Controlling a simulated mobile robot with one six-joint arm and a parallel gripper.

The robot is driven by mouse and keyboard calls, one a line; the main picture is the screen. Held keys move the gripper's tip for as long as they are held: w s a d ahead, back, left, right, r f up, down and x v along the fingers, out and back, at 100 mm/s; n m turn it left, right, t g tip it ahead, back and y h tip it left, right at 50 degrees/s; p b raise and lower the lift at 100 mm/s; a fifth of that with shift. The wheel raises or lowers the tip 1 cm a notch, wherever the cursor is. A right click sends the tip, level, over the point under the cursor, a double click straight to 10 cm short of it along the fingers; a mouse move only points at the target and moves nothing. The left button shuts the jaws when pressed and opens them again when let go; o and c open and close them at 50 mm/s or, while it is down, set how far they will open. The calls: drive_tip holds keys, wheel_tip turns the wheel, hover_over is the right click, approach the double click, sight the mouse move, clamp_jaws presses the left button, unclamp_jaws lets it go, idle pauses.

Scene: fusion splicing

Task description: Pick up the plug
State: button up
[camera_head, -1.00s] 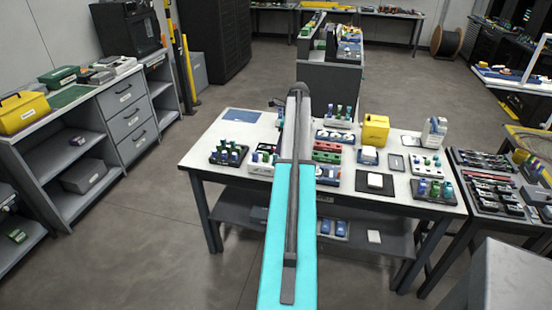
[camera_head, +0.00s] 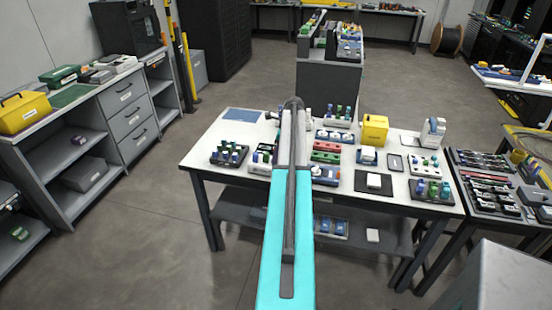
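I cannot single out the plug among the small parts on the white worktable (camera_head: 208,155). Several small blue, green and white parts stand in holders on this table, too small to tell apart. A dark tray with blue and green parts (camera_head: 229,155) is at the left. A white holder with green and blue tops (camera_head: 424,165) and a dark one with similar parts (camera_head: 432,190) are at the right. My cyan and grey arm reaches over the middle of the table and covers part of it. My gripper is hidden behind the arm's far end.
A yellow box (camera_head: 375,129) and a white device (camera_head: 433,131) stand at the back of the table. A red rack (camera_head: 326,146) lies right of my arm. A second table with tools (camera_head: 487,190) adjoins at the right. Open floor (camera_head: 140,240) lies at the left.

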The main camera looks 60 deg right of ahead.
idle(0.3)
clamp_jaws()
drive_tip(key=shift+r, duration=0.2)
drive_tip(key=shift+r+b, duration=0.95)
drive_tip(key=shift+r, duration=0.55)
drive_tip(key=s+a+r+b, duration=0.1)
drive_tip(key=s+a+b, duration=0.1)
drive_tip(key=s, duration=0.5)
drive_tip(key=s+a+b, duration=0.2)
drive_tip(key=s+a, duration=0.1)
drive_tip(key=s, duration=0.5)
drive_tip(key=shift+r, duration=0.35)
drive_tip(key=shift+s, duration=0.1)
